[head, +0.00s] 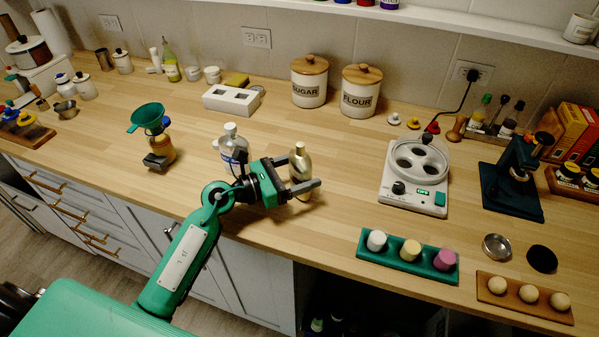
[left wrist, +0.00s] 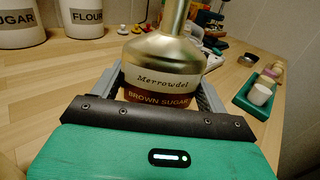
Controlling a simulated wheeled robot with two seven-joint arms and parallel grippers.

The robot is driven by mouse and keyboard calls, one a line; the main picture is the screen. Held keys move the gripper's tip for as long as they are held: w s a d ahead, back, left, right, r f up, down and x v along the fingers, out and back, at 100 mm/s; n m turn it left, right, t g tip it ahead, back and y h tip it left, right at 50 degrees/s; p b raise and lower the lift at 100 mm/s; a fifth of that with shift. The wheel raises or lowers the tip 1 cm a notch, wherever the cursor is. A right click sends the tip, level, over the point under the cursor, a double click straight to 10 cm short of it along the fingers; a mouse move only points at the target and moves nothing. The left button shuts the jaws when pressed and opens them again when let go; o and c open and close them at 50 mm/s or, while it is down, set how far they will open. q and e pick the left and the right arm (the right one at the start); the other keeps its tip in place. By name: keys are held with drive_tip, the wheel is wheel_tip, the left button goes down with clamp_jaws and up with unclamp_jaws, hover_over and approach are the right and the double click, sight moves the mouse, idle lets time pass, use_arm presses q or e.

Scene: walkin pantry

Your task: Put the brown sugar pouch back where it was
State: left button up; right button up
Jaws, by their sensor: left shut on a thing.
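The brown sugar pouch (head: 300,160) is a gold, bottle-shaped container with a narrow neck. In the left wrist view the pouch (left wrist: 160,62) shows a "Merrowdel" label above a brown "BROWN SUGAR" band. My left gripper (head: 303,177) is shut on its body, with one finger on each side. The pouch is about upright over the front middle of the counter. Its base is mostly hidden by the gripper, so I cannot tell whether it touches the wood. My right gripper is not in view.
A clear bottle (head: 231,150) stands close behind my left wrist. Sugar (head: 309,82) and flour (head: 360,92) canisters stand at the back. A white appliance (head: 413,178) is to the right, with a green tray (head: 406,256) in front of it. Counter between pouch and appliance is clear.

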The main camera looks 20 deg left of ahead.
use_arm(q)
drive_tip(key=shift+f, duration=0.1)
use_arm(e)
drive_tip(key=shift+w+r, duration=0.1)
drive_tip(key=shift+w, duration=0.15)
use_arm(q)
drive_tip(key=shift+f, duration=0.2)
drive_tip(key=o, duration=1.2)
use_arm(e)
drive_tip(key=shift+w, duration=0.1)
use_arm(q)
drive_tip(key=shift+r, duration=0.1)
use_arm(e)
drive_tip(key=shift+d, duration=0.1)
